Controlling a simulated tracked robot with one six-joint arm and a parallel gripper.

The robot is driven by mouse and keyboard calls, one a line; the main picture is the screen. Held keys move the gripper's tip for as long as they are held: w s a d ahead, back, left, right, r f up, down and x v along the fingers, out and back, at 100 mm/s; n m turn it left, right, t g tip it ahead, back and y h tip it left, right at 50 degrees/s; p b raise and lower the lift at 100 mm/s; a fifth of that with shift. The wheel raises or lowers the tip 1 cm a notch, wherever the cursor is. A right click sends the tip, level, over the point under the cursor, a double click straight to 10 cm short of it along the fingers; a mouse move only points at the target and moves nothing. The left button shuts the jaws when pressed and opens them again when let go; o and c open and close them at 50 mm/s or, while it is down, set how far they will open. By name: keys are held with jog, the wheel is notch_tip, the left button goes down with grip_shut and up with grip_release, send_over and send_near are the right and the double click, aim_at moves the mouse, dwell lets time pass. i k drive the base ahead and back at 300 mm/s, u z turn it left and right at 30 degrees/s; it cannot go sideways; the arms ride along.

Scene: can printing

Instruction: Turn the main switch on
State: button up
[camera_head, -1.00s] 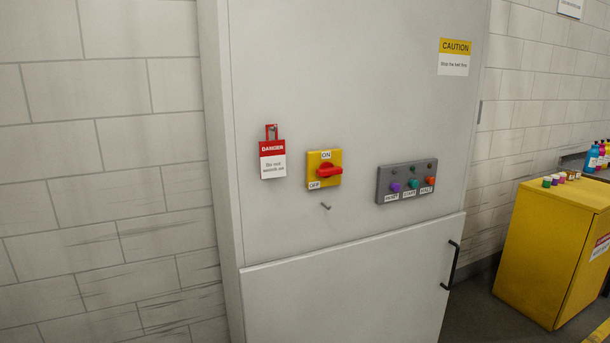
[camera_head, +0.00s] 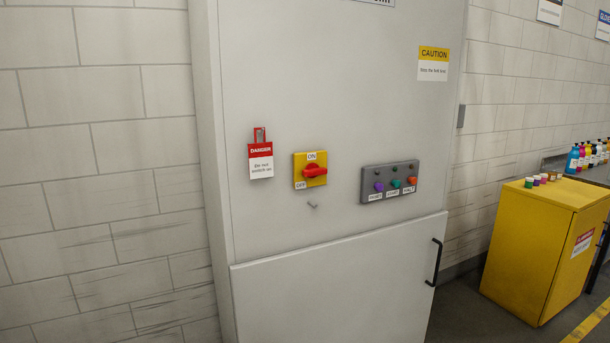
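The main switch (camera_head: 313,171) is a red rotary handle on a yellow plate, fixed to the front of a tall grey cabinet (camera_head: 320,110). Its handle lies roughly horizontal, with an ON label above it and an OFF label at its lower left. A red and white danger tag (camera_head: 260,163) hangs to the left of the switch, apart from it. A small peg (camera_head: 313,206) sticks out below the switch. My gripper is not in view.
A grey button panel (camera_head: 390,181) with purple, green and orange buttons is right of the switch. The cabinet's lower door has a black handle (camera_head: 434,262). A yellow cupboard (camera_head: 527,238) with small pots and bottles near it stands at right.

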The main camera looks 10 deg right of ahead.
aim_at(311, 170)
jog(key=z, duration=0.05)
jog(key=i, duration=1)
jog(key=u, duration=0.05)
